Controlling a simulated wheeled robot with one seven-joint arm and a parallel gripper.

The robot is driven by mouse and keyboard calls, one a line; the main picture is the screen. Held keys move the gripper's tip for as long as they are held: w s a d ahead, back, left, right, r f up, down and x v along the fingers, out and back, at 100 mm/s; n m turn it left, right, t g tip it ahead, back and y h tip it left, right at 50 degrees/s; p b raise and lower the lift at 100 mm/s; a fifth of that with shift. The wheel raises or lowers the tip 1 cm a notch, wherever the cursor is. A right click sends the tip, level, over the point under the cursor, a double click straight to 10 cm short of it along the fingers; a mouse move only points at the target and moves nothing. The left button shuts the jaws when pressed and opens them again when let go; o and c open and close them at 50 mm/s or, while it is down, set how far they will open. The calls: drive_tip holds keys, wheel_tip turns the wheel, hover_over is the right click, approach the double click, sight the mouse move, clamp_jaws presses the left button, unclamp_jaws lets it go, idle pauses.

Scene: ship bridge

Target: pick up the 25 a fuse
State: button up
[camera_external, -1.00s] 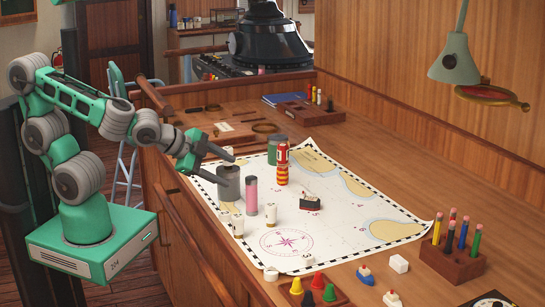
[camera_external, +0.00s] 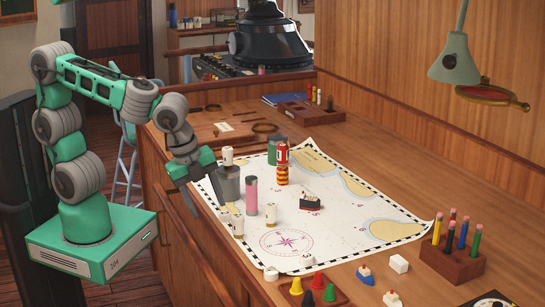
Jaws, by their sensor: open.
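Several small white cylindrical fuses are in view, and their amp markings are too small to read, so I cannot tell which is the 25 A fuse. One white fuse (camera_external: 227,156) stands on top of a grey cylinder (camera_external: 229,184). Others stand on the chart: a fuse (camera_external: 238,225) left of the pink cylinder, and a fuse (camera_external: 270,215) right of it. Another fuse (camera_external: 303,264) and a short white piece (camera_external: 271,273) are at the chart's front edge. My gripper (camera_external: 204,195) is open and points down, just left of the grey cylinder. It appears empty.
A pink cylinder (camera_external: 251,196), a green can (camera_external: 276,150), a red-and-yellow striped stack (camera_external: 282,165) and a small dark boat-like block (camera_external: 311,201) stand on the chart (camera_external: 345,226). A pencil block (camera_external: 452,260) is at right. The chart's right side is mostly clear.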

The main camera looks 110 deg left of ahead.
sight(235, 217)
drive_tip(key=w+a+m, duration=0.1)
drive_tip(key=m, duration=0.1)
drive_tip(key=w+m+g+y, duration=0.1)
drive_tip(key=w+m, duration=0.1)
drive_tip(key=m, duration=0.1)
drive_tip(key=w+a+m, duration=0.1)
drive_tip(key=m, duration=0.1)
drive_tip(key=shift+w+a+f+m+g+y, duration=0.3)
drive_tip(key=shift+a+m+y, duration=0.05)
drive_tip(key=shift+m+y, duration=0.05)
drive_tip(key=shift+w+a+f+m, duration=0.1)
drive_tip(key=shift+w+a+m, duration=0.1)
drive_tip(key=shift+m, duration=0.35)
drive_tip(key=shift+w+a+f+m, duration=0.1)
drive_tip(key=shift+w+m, duration=0.1)
drive_tip(key=shift+m, duration=0.35)
drive_tip(key=x, duration=0.7)
drive_tip(key=shift+s+f, duration=0.15)
drive_tip(key=shift+f, duration=0.25)
clamp_jaws()
